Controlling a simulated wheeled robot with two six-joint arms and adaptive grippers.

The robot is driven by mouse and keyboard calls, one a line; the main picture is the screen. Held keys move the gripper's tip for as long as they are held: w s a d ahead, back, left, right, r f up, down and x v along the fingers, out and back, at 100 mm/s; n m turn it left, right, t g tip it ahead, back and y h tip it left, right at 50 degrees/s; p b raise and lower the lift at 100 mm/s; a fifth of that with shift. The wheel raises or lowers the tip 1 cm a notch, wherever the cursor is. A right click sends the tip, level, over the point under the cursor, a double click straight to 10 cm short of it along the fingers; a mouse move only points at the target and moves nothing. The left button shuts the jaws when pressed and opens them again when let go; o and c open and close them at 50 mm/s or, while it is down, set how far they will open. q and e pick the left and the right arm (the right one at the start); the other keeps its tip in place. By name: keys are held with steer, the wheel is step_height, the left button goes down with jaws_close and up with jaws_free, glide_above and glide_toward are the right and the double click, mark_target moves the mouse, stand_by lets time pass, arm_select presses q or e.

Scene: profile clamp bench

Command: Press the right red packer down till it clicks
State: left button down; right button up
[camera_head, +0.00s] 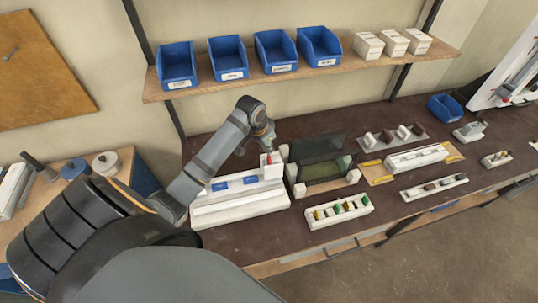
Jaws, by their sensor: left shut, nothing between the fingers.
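A white profile (242,207) lies on the dark bench, with two blue pieces (221,186) on its left and middle part. A small red piece (269,159), which looks like the right red packer, shows at the profile's right end beside a white block (272,172). My left gripper (267,150) is shut and empty, pointing down right at the red piece. I cannot tell whether it touches it. The gripper partly hides that spot, and how far down the packer sits is too small to tell.
A dark see-through panel (318,149) stands close to the right of the gripper. A rack with coloured pieces (340,211) lies in front of it. Blue bins (228,59) stand on the shelf above. The bench's front edge is clear near the profile.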

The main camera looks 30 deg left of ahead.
arm_select(q)
steer(key=shift+f, duration=0.15)
steer(key=shift+f, duration=0.45)
steer(key=shift+f, duration=0.55)
stand_by(0.4)
steer(key=shift+r+p, duration=0.65)
steer(key=shift+r, duration=2.9)
